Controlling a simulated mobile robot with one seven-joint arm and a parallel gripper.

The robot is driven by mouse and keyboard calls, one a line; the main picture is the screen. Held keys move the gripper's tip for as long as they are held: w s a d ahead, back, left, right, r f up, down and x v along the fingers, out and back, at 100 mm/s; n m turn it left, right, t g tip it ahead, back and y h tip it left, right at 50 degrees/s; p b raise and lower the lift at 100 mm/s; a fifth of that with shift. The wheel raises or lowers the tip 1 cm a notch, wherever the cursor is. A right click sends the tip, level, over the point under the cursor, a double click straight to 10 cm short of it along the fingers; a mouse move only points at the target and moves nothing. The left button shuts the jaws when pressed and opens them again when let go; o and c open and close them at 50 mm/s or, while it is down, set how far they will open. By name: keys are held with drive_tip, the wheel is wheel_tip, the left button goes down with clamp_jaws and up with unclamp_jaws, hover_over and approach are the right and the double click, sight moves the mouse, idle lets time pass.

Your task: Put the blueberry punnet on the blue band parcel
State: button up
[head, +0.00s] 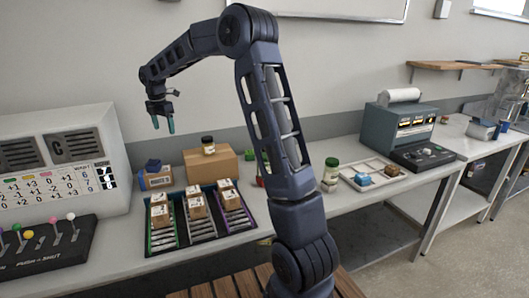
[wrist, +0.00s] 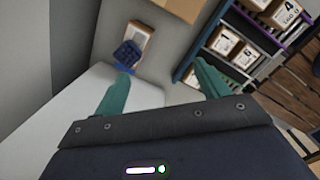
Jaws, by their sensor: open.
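The blue band parcel (head: 158,181) is a small brown box with a blue band and a pale label, on the bench beside the grey cabinet. The dark blue blueberry punnet (head: 153,165) rests on top of it, towards its left end. In the wrist view the punnet (wrist: 127,53) overlaps one end of the parcel (wrist: 143,36), near one fingertip. My gripper (head: 164,125) is open and empty, in the air above the punnet and apart from it. Both green fingers also show in the wrist view (wrist: 161,80), with nothing between them.
A larger cardboard box (head: 211,165) with a dark jar (head: 208,145) on it stands right of the parcel. A rack (head: 202,222) of small boxes is in front. The grey cabinet (head: 70,165) is close on the left. A white tray (head: 378,181) lies farther right.

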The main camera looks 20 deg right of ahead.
drive_tip(key=s+d+r+m+t, duration=0.1)
drive_tip(key=s+d+r+m, duration=0.3)
drive_tip(key=s+d+m, duration=0.45)
drive_tip(key=s+d+r+m+t, duration=0.1)
drive_tip(key=s+d+r+m, duration=0.4)
drive_tip(key=s+d, duration=0.65)
drive_tip(key=s+d+f+m, duration=0.2)
drive_tip(key=s+m, duration=0.2)
drive_tip(key=s, duration=0.3)
drive_tip(key=s+d+f+m+t, duration=0.1)
drive_tip(key=s+d+f+m, duration=0.1)
drive_tip(key=s, duration=0.6)
drive_tip(key=s+d+f+m, duration=0.2)
drive_tip(key=s+d+m, duration=0.2)
drive_tip(key=s+m, duration=0.2)
drive_tip(key=shift+s+f+t, duration=0.3)
drive_tip(key=shift+s, duration=0.6)
